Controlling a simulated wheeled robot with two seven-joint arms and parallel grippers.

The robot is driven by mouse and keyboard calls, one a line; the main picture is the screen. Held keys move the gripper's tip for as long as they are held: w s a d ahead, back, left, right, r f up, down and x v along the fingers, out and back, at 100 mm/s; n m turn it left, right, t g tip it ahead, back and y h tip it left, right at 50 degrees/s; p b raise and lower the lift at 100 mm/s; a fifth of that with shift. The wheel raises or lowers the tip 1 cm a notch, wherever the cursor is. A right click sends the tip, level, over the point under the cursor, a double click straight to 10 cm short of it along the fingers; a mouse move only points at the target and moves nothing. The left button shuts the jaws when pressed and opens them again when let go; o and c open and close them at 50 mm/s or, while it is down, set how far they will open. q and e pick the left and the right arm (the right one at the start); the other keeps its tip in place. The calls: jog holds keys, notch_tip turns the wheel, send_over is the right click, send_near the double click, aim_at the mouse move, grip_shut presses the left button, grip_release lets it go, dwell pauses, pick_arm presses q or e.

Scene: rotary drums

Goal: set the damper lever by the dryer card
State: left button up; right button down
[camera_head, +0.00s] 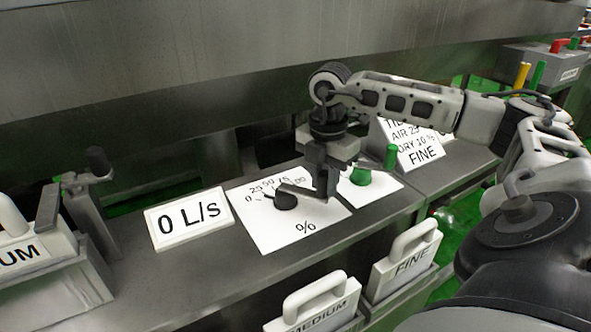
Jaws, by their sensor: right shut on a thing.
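The damper lever (297,189) sits on a white dial plate (275,232) marked 0, 25, 50, 75, 100 and %. Its dark hub (284,201) shows left of my gripper. My right gripper (326,190) points down over the plate and is shut on the lever's outer end, on the right side of the scale. The jaws hide that end. The dryer card (424,154) stands tilted behind my right arm. It partly shows lines with AIR, a 10 % line and FINE; the arm hides some of the text. My left gripper is not in view.
A 0 L/s sign (189,219) lies left of the dial. A green knob (362,168) stands close to my right gripper. A grey bracket with a dark handle (98,161) rises at the left. Handled FINE (404,268) and MEDIUM (318,309) boxes stand below the shelf's front.

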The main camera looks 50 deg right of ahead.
jog(key=shift+s+a+m, duration=0.1)
jog(key=shift+a+m, duration=0.4)
jog(key=shift+m, duration=0.1)
jog(key=shift+s+a+m, duration=0.15)
jog(key=shift+a+m, duration=0.15)
jog(key=shift+m, duration=0.3)
jog(key=c, duration=1.2)
grip_release()
